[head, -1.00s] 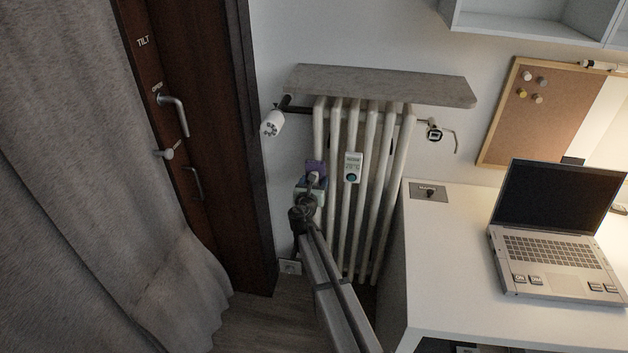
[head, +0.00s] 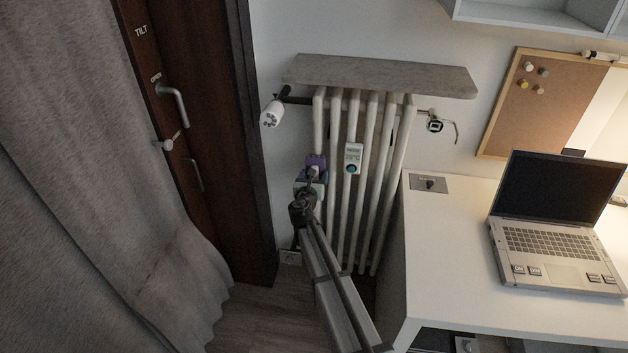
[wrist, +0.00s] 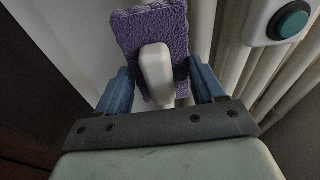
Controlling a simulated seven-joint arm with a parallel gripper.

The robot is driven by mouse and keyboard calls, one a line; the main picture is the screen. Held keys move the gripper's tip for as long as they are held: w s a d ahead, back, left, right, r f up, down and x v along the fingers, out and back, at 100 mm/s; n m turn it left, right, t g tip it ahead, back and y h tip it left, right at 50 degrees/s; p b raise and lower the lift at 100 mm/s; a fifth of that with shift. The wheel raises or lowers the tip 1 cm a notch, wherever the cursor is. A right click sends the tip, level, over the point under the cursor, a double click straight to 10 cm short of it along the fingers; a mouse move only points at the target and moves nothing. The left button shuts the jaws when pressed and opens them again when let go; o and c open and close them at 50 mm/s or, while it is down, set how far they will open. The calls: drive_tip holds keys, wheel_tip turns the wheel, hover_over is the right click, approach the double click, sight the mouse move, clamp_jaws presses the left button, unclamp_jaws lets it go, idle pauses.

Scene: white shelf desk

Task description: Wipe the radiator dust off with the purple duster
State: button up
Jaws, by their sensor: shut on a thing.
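The white ribbed radiator (head: 366,190) stands against the wall under a grey shelf board. The purple duster (wrist: 176,32) has a fuzzy purple pad and a white handle (wrist: 155,68). My gripper (wrist: 155,88) is shut on the handle, with a blue finger on each side. In the head view the duster (head: 315,161) is at the radiator's left side, with my gripper (head: 311,178) just below it. The pad faces the radiator columns; I cannot tell whether it touches them. Dust on the columns cannot be made out.
A thermostat box (head: 353,158) with a round button hangs on the radiator, right of the duster. A valve knob (head: 271,114) sticks out at upper left. The grey shelf board (head: 380,76) overhangs the top. The white desk (head: 440,240) with a laptop stands right; a dark door (head: 200,130) is left.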

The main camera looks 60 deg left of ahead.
drive_tip(key=shift+r, duration=7)
drive_tip(key=shift+f, duration=6.45)
drive_tip(key=shift+w+a+f, duration=0.1)
drive_tip(key=shift+f, duration=0.7)
drive_tip(key=shift+w+a+f, duration=0.1)
drive_tip(key=shift+f, duration=0.65)
drive_tip(key=shift+d, duration=0.1)
drive_tip(key=f+v, duration=0.1)
drive_tip(key=v, duration=0.5)
drive_tip(key=shift+s, duration=0.15)
